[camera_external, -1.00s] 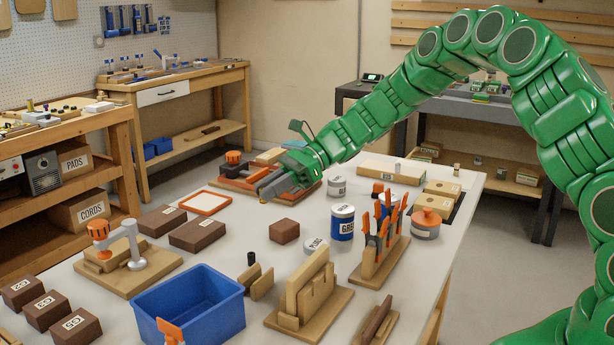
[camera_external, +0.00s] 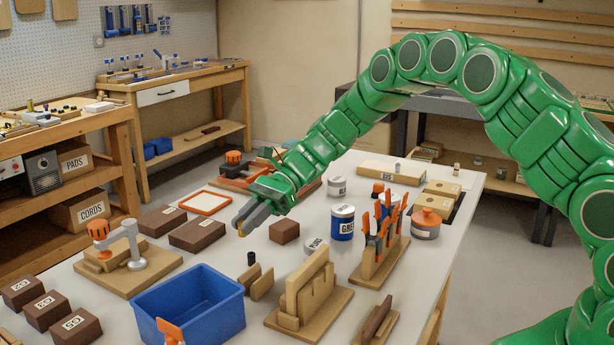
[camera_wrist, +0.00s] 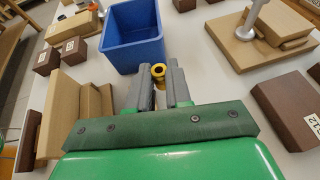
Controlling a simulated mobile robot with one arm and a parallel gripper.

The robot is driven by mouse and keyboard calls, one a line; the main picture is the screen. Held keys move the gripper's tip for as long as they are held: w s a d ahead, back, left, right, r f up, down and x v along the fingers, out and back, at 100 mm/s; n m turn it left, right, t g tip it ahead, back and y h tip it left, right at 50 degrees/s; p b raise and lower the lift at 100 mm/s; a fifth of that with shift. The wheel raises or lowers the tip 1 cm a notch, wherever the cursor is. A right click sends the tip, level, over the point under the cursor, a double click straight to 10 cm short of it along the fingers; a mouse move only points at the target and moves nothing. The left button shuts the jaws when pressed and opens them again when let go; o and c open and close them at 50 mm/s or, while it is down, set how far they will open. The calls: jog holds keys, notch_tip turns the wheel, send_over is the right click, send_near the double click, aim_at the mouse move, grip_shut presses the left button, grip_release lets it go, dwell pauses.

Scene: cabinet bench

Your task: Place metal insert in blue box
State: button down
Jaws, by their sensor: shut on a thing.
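My gripper (camera_external: 246,226) hangs above the middle of the white bench, beyond the blue box in the external view. It is shut on the metal insert (camera_wrist: 158,72), a small brass-coloured ring-shaped piece between the fingertips in the wrist view. In the external view only a small yellowish bit of the insert (camera_external: 241,233) shows at the fingertips. The blue box (camera_external: 190,305) stands open-topped at the near side of the bench. It also shows ahead of the fingers in the wrist view (camera_wrist: 132,40). The insert is outside the box.
Brown blocks (camera_external: 197,234) lie left of my gripper, and another (camera_external: 284,231) lies to its right. A clamp stand (camera_external: 128,265) is left of the box. A wooden holder (camera_external: 310,295) and a tool rack (camera_external: 380,255) with orange-handled tools stand to its right.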

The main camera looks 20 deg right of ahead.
send_over(225, 264)
jog(key=f, duration=0.6)
jog(key=shift+s+d+f, duration=0.1)
jog(key=shift+s+d, duration=0.15)
jog(key=shift+d, duration=0.1)
jog(key=shift+w+a+f, duration=0.25)
jog(key=shift+f, duration=0.25)
jog(key=shift+w+f, duration=0.1)
jog(key=shift+f, duration=1.45)
jog(key=c, duration=1.1)
grip_release()
jog(key=shift+f, duration=0.15)
jog(key=shift+o, duration=0.2)
jog(key=v, duration=1.2)
